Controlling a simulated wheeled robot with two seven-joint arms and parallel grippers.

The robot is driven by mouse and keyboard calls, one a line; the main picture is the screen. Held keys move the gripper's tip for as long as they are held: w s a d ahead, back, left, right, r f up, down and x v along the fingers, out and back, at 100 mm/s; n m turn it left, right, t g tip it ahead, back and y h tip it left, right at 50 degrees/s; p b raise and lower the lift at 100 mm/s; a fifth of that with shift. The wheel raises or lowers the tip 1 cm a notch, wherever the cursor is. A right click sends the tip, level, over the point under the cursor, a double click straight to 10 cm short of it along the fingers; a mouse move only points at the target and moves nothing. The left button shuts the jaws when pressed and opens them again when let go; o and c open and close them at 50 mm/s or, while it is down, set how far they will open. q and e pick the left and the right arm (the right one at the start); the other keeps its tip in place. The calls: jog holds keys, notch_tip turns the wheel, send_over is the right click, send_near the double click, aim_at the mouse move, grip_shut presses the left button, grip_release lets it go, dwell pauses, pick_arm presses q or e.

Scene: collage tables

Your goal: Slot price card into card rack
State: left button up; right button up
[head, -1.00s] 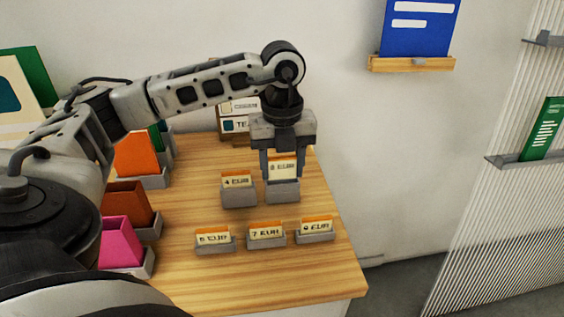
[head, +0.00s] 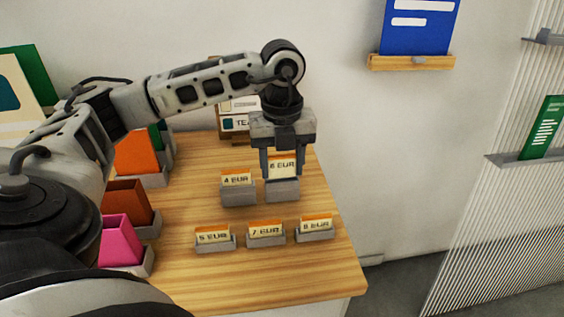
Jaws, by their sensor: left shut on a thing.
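My left gripper (head: 282,170) points down over the right part of the wooden table and is shut on a price card (head: 283,168) that reads what looks like "6 EUR". The card is cream with an orange top edge and stands upright between the fingers. Its lower edge is at a grey card rack (head: 283,190); I cannot tell how deep it sits in the slot. To its left, a "4 EUR" card (head: 237,179) stands in another grey rack (head: 238,195). My right gripper is not in view.
In front stand small grey holders with cards "5 EUR" (head: 213,235), "7 EUR" (head: 266,229) and "8 EUR" (head: 316,224). Orange (head: 137,152), brown (head: 127,203) and pink (head: 121,240) items stand at the left. The wooden table (head: 240,275) is bare in front.

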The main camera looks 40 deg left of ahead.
pick_arm(q)
jog(key=shift+f+b, duration=0.4)
jog(key=shift+f, duration=0.15)
jog(key=o, duration=1.4)
jog(key=shift+f, duration=0.1)
